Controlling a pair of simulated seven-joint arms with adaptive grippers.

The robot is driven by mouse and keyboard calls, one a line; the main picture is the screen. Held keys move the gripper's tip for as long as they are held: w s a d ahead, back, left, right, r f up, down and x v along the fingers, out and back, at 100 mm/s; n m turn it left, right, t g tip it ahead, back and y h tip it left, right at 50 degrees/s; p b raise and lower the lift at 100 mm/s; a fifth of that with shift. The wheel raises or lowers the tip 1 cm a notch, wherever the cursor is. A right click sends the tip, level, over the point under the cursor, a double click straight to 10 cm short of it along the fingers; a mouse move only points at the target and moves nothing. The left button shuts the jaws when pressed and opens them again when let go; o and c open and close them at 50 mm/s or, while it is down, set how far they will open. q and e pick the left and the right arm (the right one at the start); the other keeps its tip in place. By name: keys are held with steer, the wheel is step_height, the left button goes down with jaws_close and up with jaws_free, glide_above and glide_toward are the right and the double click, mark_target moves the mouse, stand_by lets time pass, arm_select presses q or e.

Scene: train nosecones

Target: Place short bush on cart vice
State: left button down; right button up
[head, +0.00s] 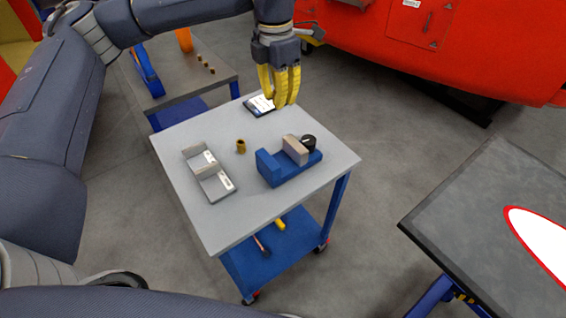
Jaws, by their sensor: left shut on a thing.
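My left gripper (280,100) hangs over the back edge of the cart, its yellow fingers pointing down. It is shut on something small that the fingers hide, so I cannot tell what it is. The blue cart vice (284,170) stands on the right half of the grey cart top (225,222), with a beige jaw block and a black knob. A brass-coloured bush (241,146) stands upright on the cart top, left of the vice and apart from it. My right gripper is not in view.
A grey angled bracket (209,172) lies left of the bush. A dark flat device (259,105) lies near the cart's back edge. Several small bushes stand on a back table (190,84). A dark table (500,220) is at right, a red train body (450,40) behind.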

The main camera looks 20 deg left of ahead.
arm_select(q)
steer(key=shift+f+n, duration=0.3)
glide_toward(280, 164)
step_height(280, 164, down, 5)
steer(key=shift+d+f, duration=0.1)
steer(key=shift+d, duration=0.05)
stand_by(0.4)
steer(key=shift+f, duration=0.55)
steer(key=c, duration=1.3)
jaws_free()
steer(key=shift+c, duration=0.2)
steer(key=shift+r, duration=0.1)
step_height(280, 164, up, 13)
steer(key=shift+s, duration=0.2)
